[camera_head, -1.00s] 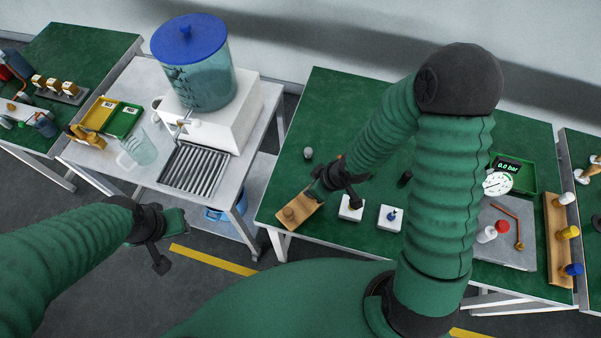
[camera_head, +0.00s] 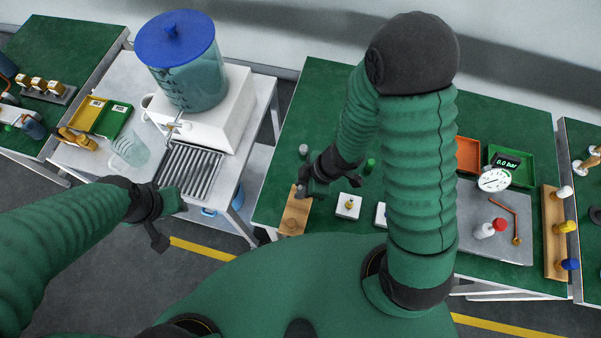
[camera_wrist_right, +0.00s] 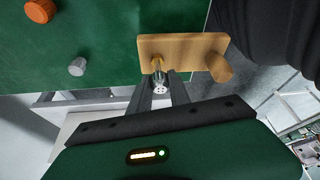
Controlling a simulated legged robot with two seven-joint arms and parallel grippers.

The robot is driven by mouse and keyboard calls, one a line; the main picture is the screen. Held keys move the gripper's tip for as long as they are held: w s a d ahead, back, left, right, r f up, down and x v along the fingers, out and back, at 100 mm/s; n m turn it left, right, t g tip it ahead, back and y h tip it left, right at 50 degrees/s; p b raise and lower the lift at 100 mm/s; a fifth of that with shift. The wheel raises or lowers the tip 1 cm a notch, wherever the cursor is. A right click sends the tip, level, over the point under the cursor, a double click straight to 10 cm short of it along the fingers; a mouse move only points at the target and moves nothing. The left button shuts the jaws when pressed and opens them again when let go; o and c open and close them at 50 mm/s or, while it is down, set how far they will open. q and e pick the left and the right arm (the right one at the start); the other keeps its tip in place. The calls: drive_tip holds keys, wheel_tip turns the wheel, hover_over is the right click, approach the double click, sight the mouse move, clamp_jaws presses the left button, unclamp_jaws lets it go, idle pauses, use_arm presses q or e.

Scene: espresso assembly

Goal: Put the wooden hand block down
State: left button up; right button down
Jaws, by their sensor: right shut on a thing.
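The wooden hand block (camera_head: 296,212) is a flat light-brown board with a round wooden knob at its near end. It is at the near left corner of the middle green table. In the right wrist view, the block (camera_wrist_right: 182,43) carries a small brass and steel piece (camera_wrist_right: 158,76) at its other end. My right gripper (camera_head: 302,188) is shut at that end, its fingers on either side of this piece. I cannot tell whether the block touches the tabletop. My left gripper (camera_head: 170,218) hangs in front of the white table, away from the block; its fingers are unclear.
A small grey cylinder (camera_head: 304,150) stands behind the block. A white square base (camera_head: 347,206) with a brass part is close on its right. The table's left and front edges are near. The white table with the blue-lidded tank (camera_head: 190,75) stands left across a gap.

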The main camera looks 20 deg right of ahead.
drive_tip(key=w+p, duration=0.2)
drive_tip(key=w, duration=0.1)
drive_tip(key=shift+d+r+p, duration=0.25)
drive_tip(key=shift+d+p, duration=0.1)
drive_tip(key=shift+p, duration=0.05)
drive_tip(key=w+f, duration=0.2)
drive_tip(key=w+d+f, duration=0.1)
drive_tip(key=w+f, duration=0.1)
drive_tip(key=shift+w, duration=0.3)
drive_tip(key=shift+f, duration=0.35)
drive_tip(key=shift+w+d, duration=0.1)
drive_tip(key=c, duration=1.2)
unclamp_jaws()
